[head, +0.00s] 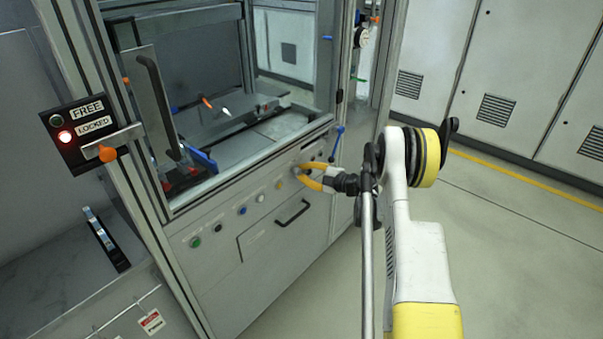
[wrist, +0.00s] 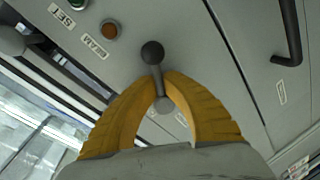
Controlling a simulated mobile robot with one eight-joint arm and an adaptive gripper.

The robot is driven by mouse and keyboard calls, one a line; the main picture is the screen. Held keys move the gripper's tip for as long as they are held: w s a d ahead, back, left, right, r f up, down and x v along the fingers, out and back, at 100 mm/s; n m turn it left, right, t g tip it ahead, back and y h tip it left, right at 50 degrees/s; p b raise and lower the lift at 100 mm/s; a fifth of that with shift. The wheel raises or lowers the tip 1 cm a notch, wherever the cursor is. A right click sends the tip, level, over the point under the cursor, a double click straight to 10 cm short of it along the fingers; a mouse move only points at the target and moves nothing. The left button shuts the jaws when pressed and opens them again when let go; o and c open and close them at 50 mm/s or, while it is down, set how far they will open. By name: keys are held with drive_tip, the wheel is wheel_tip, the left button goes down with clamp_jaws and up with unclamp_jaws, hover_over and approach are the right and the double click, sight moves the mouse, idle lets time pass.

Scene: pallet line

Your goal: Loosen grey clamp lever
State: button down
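The grey clamp lever (wrist: 152,58) shows in the wrist view, with a dark ball knob, a short dark shaft and a paler round hub. Its shaft lies between the tips of my gripper (wrist: 159,78). The yellow fingers bow around the hub and come close together at the shaft, apparently touching it, with the knob just beyond the tips. In the head view my gripper (head: 299,172) is at the front panel of the machine, and its fingers hide most of the lever.
A blue lever (head: 337,143) stands just above my gripper in the head view. A row of buttons (head: 242,211) and a dark drawer handle (head: 292,213) are lower left. A FREE/LOCKED sign (head: 82,130) has its red lamp lit. Open floor (head: 500,260) lies to the right.

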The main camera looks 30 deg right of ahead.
idle(0.4)
drive_tip(key=c, duration=1.5)
unclamp_jaws()
drive_tip(key=shift+c, duration=0.2)
drive_tip(key=shift+s, duration=0.1)
drive_tip(key=v, duration=1.2)
drive_tip(key=shift+a, duration=0.1)
